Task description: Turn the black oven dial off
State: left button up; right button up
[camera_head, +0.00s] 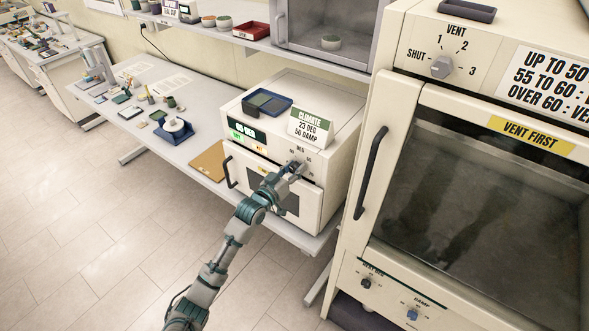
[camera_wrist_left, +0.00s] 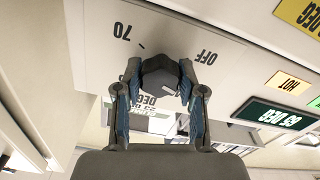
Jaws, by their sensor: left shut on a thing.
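The black dial (camera_wrist_left: 160,74) sits on the pale front panel of the small oven, with "70" and "OFF" printed beside it, upside down in the left wrist view. My left gripper (camera_wrist_left: 157,85) is shut on the dial, one finger on each side. A small light mark shows on the dial's face; I cannot tell which label it points to. In the head view my left gripper (camera_head: 297,168) reaches the upper right of the front of the oven (camera_head: 333,128) and mostly hides the dial. The oven door looks closed. My right gripper is not in view.
The oven's dark display (camera_wrist_left: 278,115) and orange "HOT" label (camera_wrist_left: 289,83) are beside the dial. A large vented cabinet (camera_head: 400,110) stands close on the right. A bench (camera_head: 150,75) extends left.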

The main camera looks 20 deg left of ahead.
pick_arm(q)
jog(key=n, duration=0.2)
jog(key=f+n, duration=0.1)
jog(key=n, duration=0.1)
jog(key=shift+d+n, duration=0.1)
jog(key=shift+n, duration=0.2)
jog(key=n, duration=0.4)
jog(key=shift+n, duration=0.4)
jog(key=o, duration=1)
jog(key=shift+o, duration=0.7)
jog(key=shift+w+r, duration=0.1)
jog(key=shift+r, duration=0.05)
jog(key=v, duration=1.2)
jog(key=shift+w, duration=0.1)
